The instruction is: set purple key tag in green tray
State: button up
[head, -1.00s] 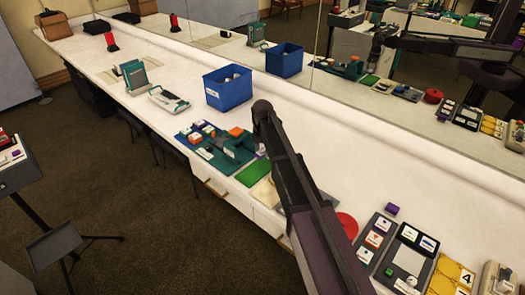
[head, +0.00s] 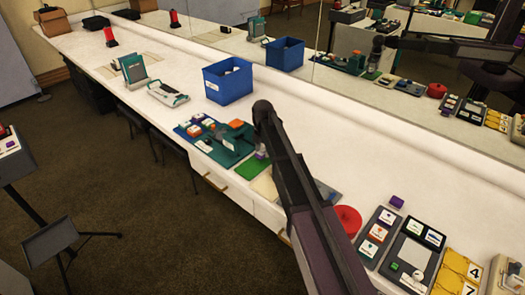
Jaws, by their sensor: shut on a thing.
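The green tray (head: 254,169) is a flat bright green rectangle on the white counter, right of the teal board and partly covered by my arm. My gripper (head: 262,147) is mostly hidden behind my arm's dark end links. A small purple patch (head: 261,155) shows just below it, over the tray's far right corner; it appears to be the purple key tag, held in the shut jaws. Its height above the tray is hard to tell. The mirror shows my arm's end pointing down above the tray's reflection.
A teal board (head: 231,152) with several small items adjoins the tray. A blue bin (head: 228,81) stands behind. To the right are a red disc (head: 346,220), a purple block (head: 397,202) and dark panels (head: 408,262). The mirror (head: 420,110) runs along the counter's back.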

jog(key=shift+f+b, duration=0.65)
jog(key=shift+f, duration=0.25)
jog(key=o, duration=1.2)
jog(key=shift+c, duration=0.2)
jog(key=shift+r, duration=0.2)
